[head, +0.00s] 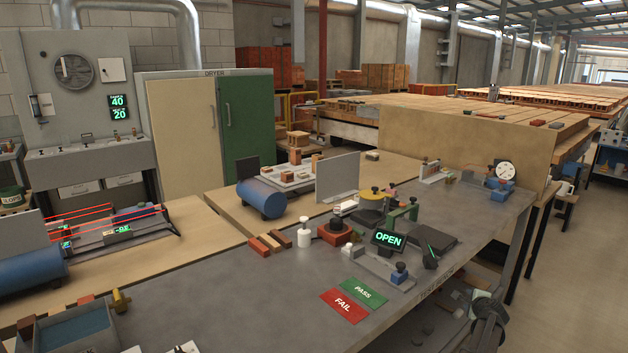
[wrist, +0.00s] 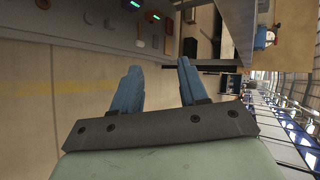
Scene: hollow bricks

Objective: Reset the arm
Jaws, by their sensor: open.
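My gripper (wrist: 160,85) shows in the wrist view, with two blue fingers set apart and nothing between them. The dark mounting bar (wrist: 160,126) crosses behind the fingers. The fingers touch nothing that I can see.
A grey workbench (head: 250,315) carries a green PASS plate (head: 363,292), a red FAIL plate (head: 344,306), an OPEN display (head: 388,239) and several small fixtures. A blue-lined tray (head: 75,330) stands at front left.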

